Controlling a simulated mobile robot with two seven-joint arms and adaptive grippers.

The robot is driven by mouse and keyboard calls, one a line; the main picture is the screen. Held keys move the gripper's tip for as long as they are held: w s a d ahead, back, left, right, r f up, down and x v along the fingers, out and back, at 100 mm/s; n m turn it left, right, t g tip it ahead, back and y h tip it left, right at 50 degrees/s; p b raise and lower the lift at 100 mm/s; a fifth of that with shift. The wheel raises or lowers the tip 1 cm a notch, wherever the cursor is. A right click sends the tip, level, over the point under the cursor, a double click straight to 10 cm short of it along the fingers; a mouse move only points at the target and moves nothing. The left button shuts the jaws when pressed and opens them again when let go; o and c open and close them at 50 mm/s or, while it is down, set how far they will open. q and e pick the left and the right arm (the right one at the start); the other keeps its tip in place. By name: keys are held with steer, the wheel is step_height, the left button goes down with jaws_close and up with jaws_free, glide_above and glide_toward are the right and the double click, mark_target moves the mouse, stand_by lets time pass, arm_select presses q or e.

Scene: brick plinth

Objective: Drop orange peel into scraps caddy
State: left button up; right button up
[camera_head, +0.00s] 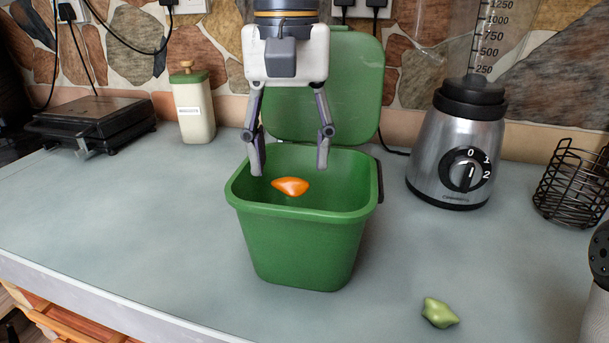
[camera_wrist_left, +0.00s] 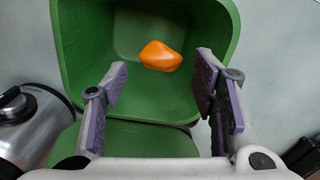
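The orange peel (camera_head: 290,187) is inside the outline of the green scraps caddy's (camera_head: 303,248) open mouth, below my left gripper (camera_head: 291,160). It also shows in the left wrist view (camera_wrist_left: 160,56), just beyond the fingertips. Neither finger touches it. It looks to be in mid-air, though its exact height is hard to tell. My left gripper is open, fingers spread wide and pointing down over the caddy; it also shows in the left wrist view (camera_wrist_left: 160,82). The caddy's lid (camera_head: 345,90) stands raised at the back. My right gripper is not in view.
A blender base (camera_head: 455,150) and a black wire basket (camera_head: 572,185) stand to the right. A green lumpy piece (camera_head: 439,313) lies front right. A cream canister (camera_head: 194,108) and a dark grill (camera_head: 97,120) stand back left. The counter left of the caddy is clear.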

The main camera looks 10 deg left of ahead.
arm_select(q)
step_height(320, 180, up, 12)
stand_by(0.6)
